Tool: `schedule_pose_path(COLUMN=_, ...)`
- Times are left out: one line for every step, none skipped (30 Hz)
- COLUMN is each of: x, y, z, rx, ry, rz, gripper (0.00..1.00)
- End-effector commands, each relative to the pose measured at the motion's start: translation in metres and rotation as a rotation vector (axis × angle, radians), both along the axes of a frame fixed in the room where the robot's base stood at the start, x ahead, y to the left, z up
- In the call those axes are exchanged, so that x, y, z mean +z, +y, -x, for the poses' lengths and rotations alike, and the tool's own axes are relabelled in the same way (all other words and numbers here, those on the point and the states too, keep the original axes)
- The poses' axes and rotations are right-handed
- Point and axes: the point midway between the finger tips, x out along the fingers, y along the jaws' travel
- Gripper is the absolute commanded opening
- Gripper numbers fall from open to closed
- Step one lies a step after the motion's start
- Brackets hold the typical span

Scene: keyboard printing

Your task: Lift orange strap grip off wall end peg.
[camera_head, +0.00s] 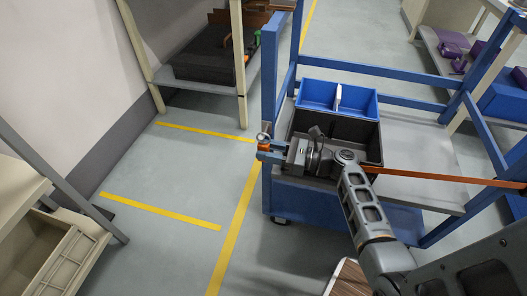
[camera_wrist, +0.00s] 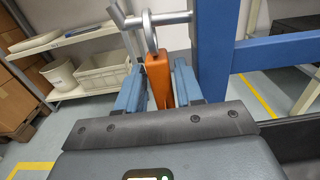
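The orange strap grip (camera_wrist: 158,78) stands between the two blue fingers of my gripper (camera_wrist: 157,85), which lie close along both its sides. A metal ring (camera_wrist: 149,32) at its top is around the metal peg (camera_wrist: 170,18), which sticks out from a blue post. In the head view my gripper (camera_head: 273,151) is at the post, with the orange grip (camera_head: 263,147) showing at its fingertips. The orange strap (camera_head: 440,177) runs from the right-hand post to behind my wrist. Its link to the grip is hidden.
The blue cart (camera_head: 307,199) carries a blue two-part bin (camera_head: 318,95) and a black bin (camera_head: 368,133) close beside my wrist. A blue rail (camera_wrist: 282,51) runs right from the post. The floor left of the cart is open, with yellow lines (camera_head: 160,211).

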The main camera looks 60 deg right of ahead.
Motion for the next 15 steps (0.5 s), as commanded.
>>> schedule_pose_path(x=-0.002, y=0.002, z=-0.008, rx=0.001, ry=-0.001, rz=0.001, gripper=0.36)
schedule_pose_path(x=-0.002, y=0.004, z=-0.013, rx=0.002, ry=-0.002, rz=0.002, gripper=0.36)
schedule_pose_path(x=-0.001, y=0.005, z=-0.018, rx=0.001, ry=-0.001, rz=0.002, gripper=0.36)
schedule_pose_path(x=-0.001, y=0.006, z=-0.021, rx=0.0, ry=-0.001, rz=0.002, gripper=0.36)
schedule_pose_path(x=-0.001, y=0.008, z=-0.024, rx=0.001, ry=0.0, rz=0.001, gripper=0.36)
schedule_pose_path(x=-0.001, y=0.009, z=-0.027, rx=0.0, ry=0.0, rz=0.001, gripper=0.36)
schedule_pose_path(x=-0.001, y=0.009, z=-0.028, rx=0.0, ry=0.0, rz=0.001, gripper=0.36)
schedule_pose_path(x=-0.001, y=0.01, z=-0.029, rx=-0.001, ry=0.0, rz=0.001, gripper=0.36)
schedule_pose_path(x=-0.001, y=0.01, z=-0.03, rx=-0.001, ry=0.001, rz=0.001, gripper=0.36)
schedule_pose_path(x=-0.001, y=0.01, z=-0.031, rx=-0.001, ry=0.001, rz=0.001, gripper=0.36)
schedule_pose_path(x=-0.001, y=0.01, z=-0.031, rx=-0.001, ry=0.001, rz=0.001, gripper=0.36)
schedule_pose_path(x=-0.001, y=0.01, z=-0.031, rx=-0.001, ry=0.001, rz=0.001, gripper=0.36)
schedule_pose_path(x=-0.001, y=0.01, z=-0.031, rx=-0.001, ry=0.001, rz=0.001, gripper=0.36)
schedule_pose_path(x=-0.001, y=0.01, z=-0.031, rx=-0.001, ry=0.001, rz=0.001, gripper=0.36)
schedule_pose_path(x=-0.001, y=0.01, z=-0.031, rx=-0.001, ry=0.001, rz=0.001, gripper=0.36)
